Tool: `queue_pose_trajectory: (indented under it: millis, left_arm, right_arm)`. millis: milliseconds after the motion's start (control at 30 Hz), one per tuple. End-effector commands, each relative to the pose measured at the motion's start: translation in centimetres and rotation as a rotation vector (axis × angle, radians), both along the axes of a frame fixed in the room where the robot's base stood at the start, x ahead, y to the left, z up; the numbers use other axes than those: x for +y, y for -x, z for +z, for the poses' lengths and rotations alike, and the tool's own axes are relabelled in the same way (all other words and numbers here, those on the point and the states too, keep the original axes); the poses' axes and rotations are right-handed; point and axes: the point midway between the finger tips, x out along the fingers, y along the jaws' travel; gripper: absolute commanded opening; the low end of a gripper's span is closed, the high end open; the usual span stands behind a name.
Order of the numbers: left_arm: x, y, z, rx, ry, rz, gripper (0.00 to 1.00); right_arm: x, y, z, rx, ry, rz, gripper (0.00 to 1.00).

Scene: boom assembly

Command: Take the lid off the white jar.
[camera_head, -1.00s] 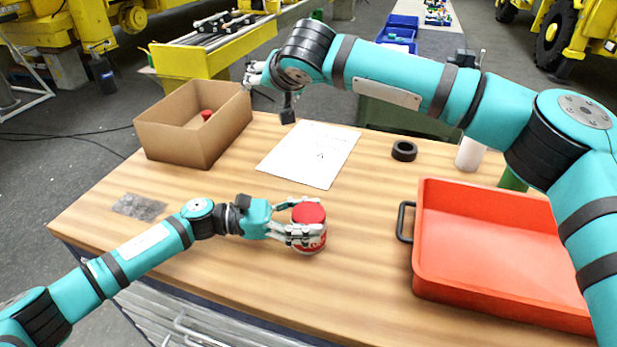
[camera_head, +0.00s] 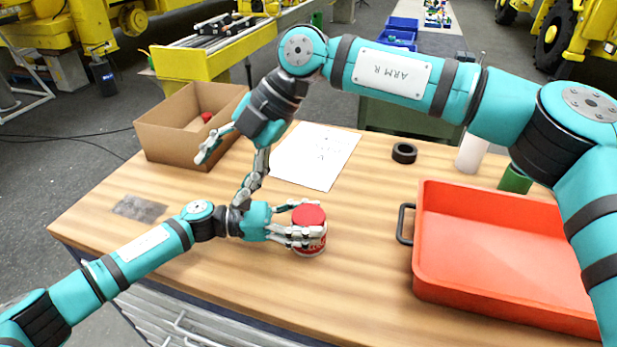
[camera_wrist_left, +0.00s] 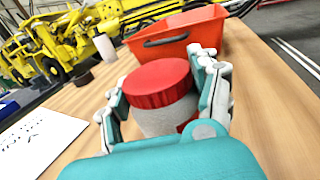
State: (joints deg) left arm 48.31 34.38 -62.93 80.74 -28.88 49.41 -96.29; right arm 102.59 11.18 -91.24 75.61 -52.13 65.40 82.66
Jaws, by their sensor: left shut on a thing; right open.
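The white jar (camera_head: 312,246) with its red lid (camera_head: 309,216) stands upright on the wooden table. The lid sits on the jar's top. My left gripper (camera_head: 302,233) is shut on the jar's body, below the lid. In the left wrist view the jar (camera_wrist_left: 165,118) is between the fingers and the red lid (camera_wrist_left: 158,84) is above them. My right gripper (camera_head: 226,172) is open and empty, pointing down over the table, left of the jar. Part of the jar's label is hidden by the left fingers.
An orange-red tray (camera_head: 500,255) with a black handle stands on the right. A cardboard box (camera_head: 172,145) holding a red object is at the back left. A paper sheet (camera_head: 318,160), a black ring (camera_head: 404,153) and a white cylinder (camera_head: 470,153) lie behind.

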Motion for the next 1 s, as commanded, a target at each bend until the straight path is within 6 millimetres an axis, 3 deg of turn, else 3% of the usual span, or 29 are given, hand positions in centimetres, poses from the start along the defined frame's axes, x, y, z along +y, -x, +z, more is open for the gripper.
queue_pose_trajectory:
  millis: [100,200,400,567,1000]
  left_arm:
    - [0.0,0.0,0.0,0.000,0.000,0.000,0.00]
    - [0.0,0.0,0.0,0.000,0.000,0.000,0.00]
    - [0.0,0.0,0.0,0.000,-0.001,0.000,0.00]
    - [0.0,0.0,0.0,0.000,-0.001,0.000,0.00]
    - [0.0,0.0,0.0,0.000,-0.001,0.000,0.00]
  right_arm:
    - [-4.4,-1.0,-2.7,-0.087,0.236,0.054,0.70]
    - [-7.8,-2.0,-3.9,-0.141,0.404,0.074,0.70]
    - [-11.9,-3.3,-4.5,-0.197,0.603,0.080,0.70]
    - [-12.8,-3.5,-5.4,-0.205,0.646,0.079,0.70]
    - [-12.8,-3.5,-11.6,-0.204,0.643,0.079,0.70]
